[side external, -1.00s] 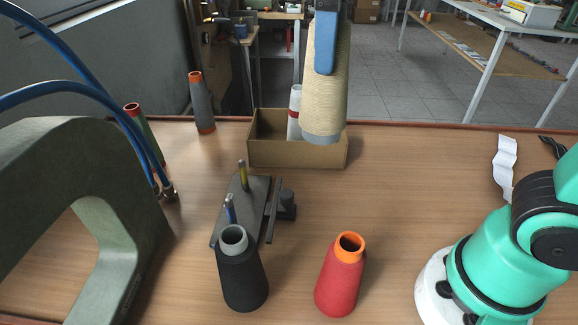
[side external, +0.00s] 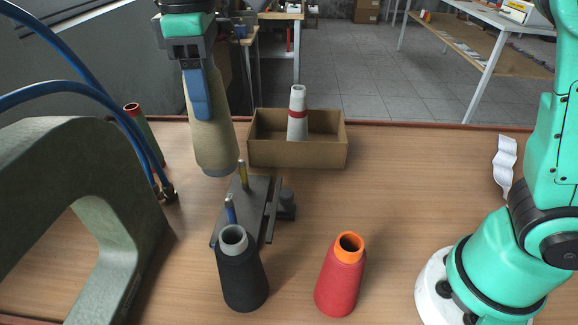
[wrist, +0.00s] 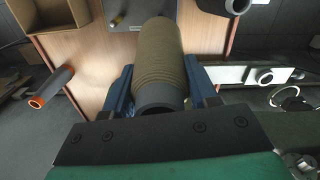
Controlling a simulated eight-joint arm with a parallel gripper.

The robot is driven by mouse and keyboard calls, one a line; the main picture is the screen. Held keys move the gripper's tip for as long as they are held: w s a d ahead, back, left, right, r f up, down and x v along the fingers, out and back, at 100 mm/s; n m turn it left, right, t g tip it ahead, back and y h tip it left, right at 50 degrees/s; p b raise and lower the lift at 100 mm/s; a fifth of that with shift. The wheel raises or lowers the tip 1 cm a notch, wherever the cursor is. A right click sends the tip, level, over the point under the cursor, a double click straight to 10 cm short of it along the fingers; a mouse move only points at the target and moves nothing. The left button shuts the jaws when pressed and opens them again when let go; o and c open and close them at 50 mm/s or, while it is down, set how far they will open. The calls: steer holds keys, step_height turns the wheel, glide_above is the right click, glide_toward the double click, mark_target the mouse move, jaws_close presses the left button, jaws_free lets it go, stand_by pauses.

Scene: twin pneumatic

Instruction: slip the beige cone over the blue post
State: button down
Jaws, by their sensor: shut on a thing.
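The beige cone (side external: 211,137) is upright in my gripper (side external: 198,95), which is shut on it near its top. The cone hangs above the table, behind and left of the post plate in the side view. The wrist view shows the cone (wrist: 160,55) between the blue fingers. The blue post (side external: 230,207) stands on the dark plate (side external: 262,195), just behind the black cone, which hides its lower part. No cone is on either post.
A black cone (side external: 241,275) and a red cone (side external: 340,278) stand in front. A cardboard box (side external: 325,153) holds a white cone (side external: 298,115). A large grey-green arch (side external: 100,150) with blue hoses is at left.

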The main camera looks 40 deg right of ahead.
steer(key=shift+f, duration=2.85)
steer(key=shift+f, duration=4)
steer(key=shift+c, duration=0.8)
jaws_free()
steer(key=shift+r, duration=2.8)
